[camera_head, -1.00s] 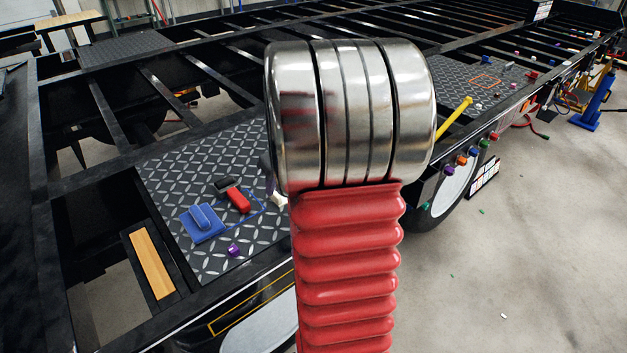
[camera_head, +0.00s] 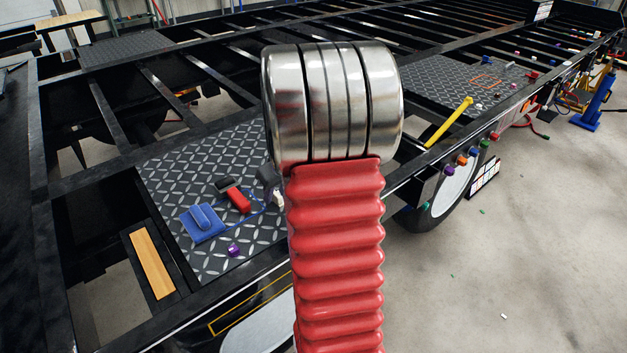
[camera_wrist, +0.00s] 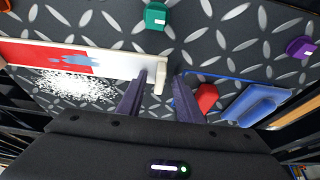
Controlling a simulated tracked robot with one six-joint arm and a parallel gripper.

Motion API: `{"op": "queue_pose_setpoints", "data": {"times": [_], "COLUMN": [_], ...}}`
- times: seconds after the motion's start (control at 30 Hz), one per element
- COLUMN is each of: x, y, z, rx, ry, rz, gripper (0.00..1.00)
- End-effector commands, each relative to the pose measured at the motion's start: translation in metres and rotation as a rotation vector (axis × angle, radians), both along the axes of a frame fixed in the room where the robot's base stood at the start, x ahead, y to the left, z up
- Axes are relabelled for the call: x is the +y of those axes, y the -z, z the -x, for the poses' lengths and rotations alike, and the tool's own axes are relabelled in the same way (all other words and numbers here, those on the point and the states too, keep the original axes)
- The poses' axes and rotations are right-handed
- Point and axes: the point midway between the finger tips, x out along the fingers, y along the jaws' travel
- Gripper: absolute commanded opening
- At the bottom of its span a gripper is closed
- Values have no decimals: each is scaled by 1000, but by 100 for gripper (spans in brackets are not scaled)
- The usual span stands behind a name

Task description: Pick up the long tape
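In the wrist view a long flat strip, red at the left and white toward the middle with a blue smudge, looks like the long tape (camera_wrist: 120,65). It lies across the dark diamond plate, and its cream end (camera_wrist: 160,76) shows close to my fingertips. My gripper (camera_wrist: 161,80) has its two dark fingers apart, pointing at the plate. I cannot tell whether either finger touches the strip. In the head view my own red and silver arm hides most of this area; a small pale piece (camera_head: 279,200) shows beside it.
Around it on the diamond plate (camera_head: 180,165) are a blue item (camera_head: 203,222), a red tool (camera_head: 237,199) and a purple knob (camera_head: 234,250). The wrist view shows a green knob (camera_wrist: 155,16) above the fingers and white specks (camera_wrist: 75,86) by the strip. Open frame gaps border the plate.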

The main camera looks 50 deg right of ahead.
Motion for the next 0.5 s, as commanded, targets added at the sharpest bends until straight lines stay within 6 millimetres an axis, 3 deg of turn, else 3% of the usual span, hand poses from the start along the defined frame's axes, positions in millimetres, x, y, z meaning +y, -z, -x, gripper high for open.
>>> {"op": "queue_pose_setpoints", "data": {"times": [0.27,0.5], "x": [0,0], "y": [0,0], "z": [0,0], "rx": [0,0], "ry": [1,1], "rz": [0,0], "gripper": [33,17]}}
